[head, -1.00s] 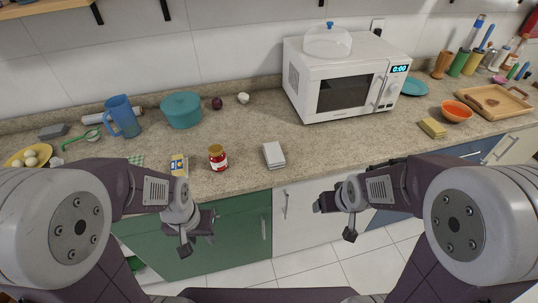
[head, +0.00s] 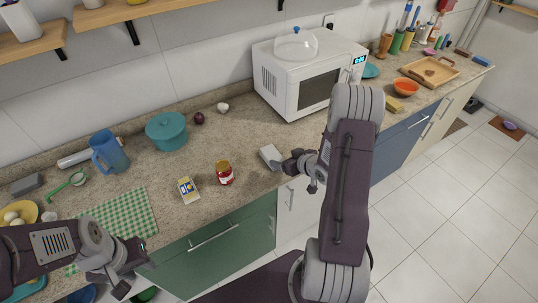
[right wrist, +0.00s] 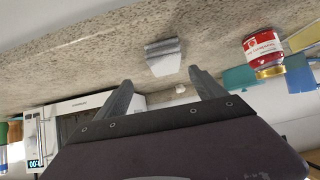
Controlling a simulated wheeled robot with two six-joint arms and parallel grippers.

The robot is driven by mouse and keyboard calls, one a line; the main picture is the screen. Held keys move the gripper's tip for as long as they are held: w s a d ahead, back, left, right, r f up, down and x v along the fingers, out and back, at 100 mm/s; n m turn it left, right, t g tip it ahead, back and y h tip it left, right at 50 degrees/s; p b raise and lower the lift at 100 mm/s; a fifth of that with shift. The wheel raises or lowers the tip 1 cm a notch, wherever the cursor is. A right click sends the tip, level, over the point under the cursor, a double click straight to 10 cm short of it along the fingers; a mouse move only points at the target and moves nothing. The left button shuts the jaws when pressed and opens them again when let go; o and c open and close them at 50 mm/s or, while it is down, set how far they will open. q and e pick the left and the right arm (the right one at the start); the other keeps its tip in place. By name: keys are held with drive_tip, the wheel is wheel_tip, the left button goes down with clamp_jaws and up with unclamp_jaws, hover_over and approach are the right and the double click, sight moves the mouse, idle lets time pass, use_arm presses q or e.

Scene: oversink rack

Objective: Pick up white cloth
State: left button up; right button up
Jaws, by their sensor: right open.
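The white cloth (head: 270,156) is a small folded block lying near the front edge of the counter, right of the red jar. In the right wrist view the cloth (right wrist: 164,56) lies ahead of the fingertips, roughly in line with the gap between them. My right gripper (head: 296,172) is open and empty, just right of the cloth at the counter edge; it partly overlaps the cloth's right side in the head view. My right gripper (right wrist: 160,80) shows no contact with the cloth. My left gripper (head: 129,270) is open and empty at the lower left, in front of the counter.
A red jar (head: 225,173) and a small yellow-and-blue box (head: 188,190) stand left of the cloth. A white microwave (head: 310,85) stands behind it. A green checked cloth (head: 120,215) lies further left. The counter between cloth and microwave is clear.

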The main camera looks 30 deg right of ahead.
sight(272, 155)
drive_tip(key=w, duration=0.1)
drive_tip(key=w+a+f, duration=0.1)
drive_tip(key=w+f, duration=0.1)
drive_tip(key=shift+w+a, duration=0.25)
drive_tip(key=shift+a, duration=0.15)
drive_tip(key=shift+w+d+f+p, duration=0.15)
drive_tip(key=shift+w+f+p, duration=0.1)
drive_tip(key=shift+p, duration=0.15)
drive_tip(key=x, duration=0.3)
drive_tip(key=shift+w+f+p, duration=0.15)
drive_tip(key=shift+w+p, duration=0.25)
drive_tip(key=shift+w+f, duration=0.2)
drive_tip(key=shift+w, duration=0.15)
drive_tip(key=shift+s, duration=0.15)
drive_tip(key=c, duration=1.4)
